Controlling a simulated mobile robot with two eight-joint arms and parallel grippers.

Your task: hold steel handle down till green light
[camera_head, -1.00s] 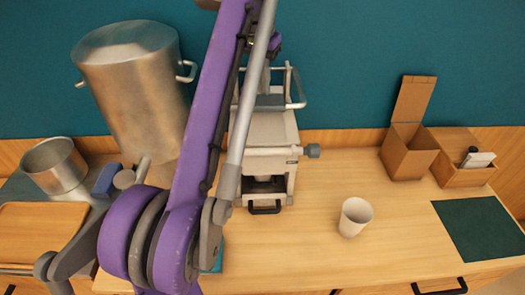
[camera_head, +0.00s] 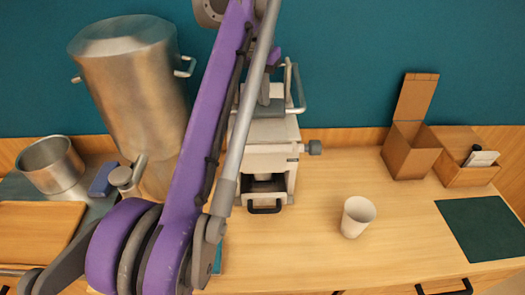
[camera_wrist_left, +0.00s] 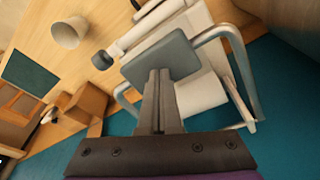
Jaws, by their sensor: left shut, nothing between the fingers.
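The steel handle (camera_head: 300,92) is a U-shaped bar at the top of a pale machine (camera_head: 270,138), behind my purple left arm in the head view. In the left wrist view the handle (camera_wrist_left: 242,80) runs around a grey plate (camera_wrist_left: 160,58) on top of the machine. My left gripper (camera_wrist_left: 158,78) is shut and empty, its fingertips at the edge of the grey plate, between the handle's side bars. I cannot tell whether they touch the plate. In the head view my arm hides much of the gripper and the handle's left side. No lit green light shows.
A white cup (camera_head: 357,217) stands right of the machine. A large steel pot (camera_head: 130,85), a smaller pot (camera_head: 50,165) and a wooden board (camera_head: 38,230) are at left. Cardboard boxes (camera_head: 410,150) and a dark green mat (camera_head: 485,228) are at right. The counter around the cup is clear.

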